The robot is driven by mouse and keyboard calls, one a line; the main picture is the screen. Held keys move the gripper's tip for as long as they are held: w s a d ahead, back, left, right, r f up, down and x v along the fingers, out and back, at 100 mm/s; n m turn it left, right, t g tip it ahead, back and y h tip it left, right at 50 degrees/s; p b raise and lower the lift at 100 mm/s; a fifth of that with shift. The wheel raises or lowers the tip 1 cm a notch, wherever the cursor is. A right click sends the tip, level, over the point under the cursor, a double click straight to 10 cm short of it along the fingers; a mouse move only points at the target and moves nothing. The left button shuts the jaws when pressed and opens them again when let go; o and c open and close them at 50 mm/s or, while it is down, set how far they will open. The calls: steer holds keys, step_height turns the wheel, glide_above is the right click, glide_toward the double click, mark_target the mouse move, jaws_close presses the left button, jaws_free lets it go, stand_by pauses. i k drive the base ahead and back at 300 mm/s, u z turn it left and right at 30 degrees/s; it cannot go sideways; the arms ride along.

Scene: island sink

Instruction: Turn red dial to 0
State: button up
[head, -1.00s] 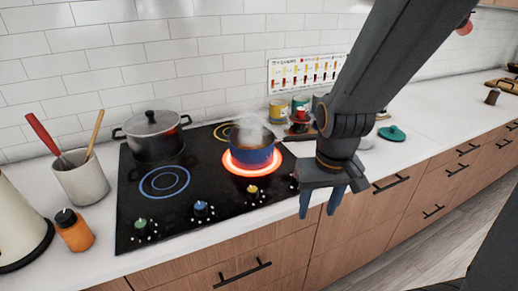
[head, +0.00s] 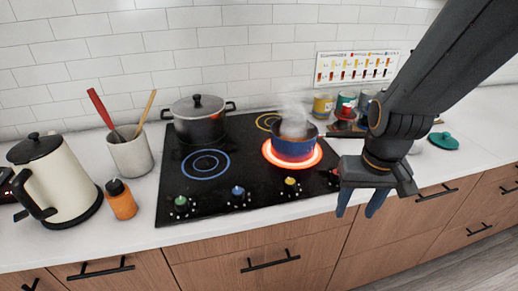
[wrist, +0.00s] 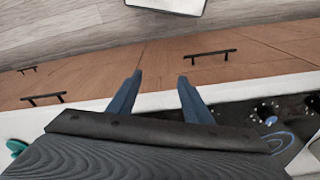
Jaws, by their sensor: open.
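The black cooktop (head: 215,211) has a row of dials along its front edge: a green dial (head: 181,201), a blue dial (head: 238,192) and a yellow dial (head: 290,182). White marks at the right end of the row are partly covered by my arm, and no red dial shows clearly. My gripper (head: 356,213) is open and empty, fingers pointing down, in front of the cooktop's right front corner. In the wrist view my gripper (wrist: 160,76) has its fingers apart over the cabinet fronts.
A steaming blue pot (head: 293,146) stands on a glowing red burner (head: 316,158). A lidded dark pot (head: 199,122) is at the back left. A kettle (head: 62,182), utensil crock (head: 131,154) and orange bottle (head: 121,201) stand left. Cans and a teal lid (head: 444,140) are right.

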mark_target(335, 176)
steer(key=u, duration=0.8)
steer(key=k, duration=0.25)
steer(key=u, duration=1.2)
steer(key=k, duration=0.8)
steer(key=z, duration=1.4)
steer(key=i, duration=0.5)
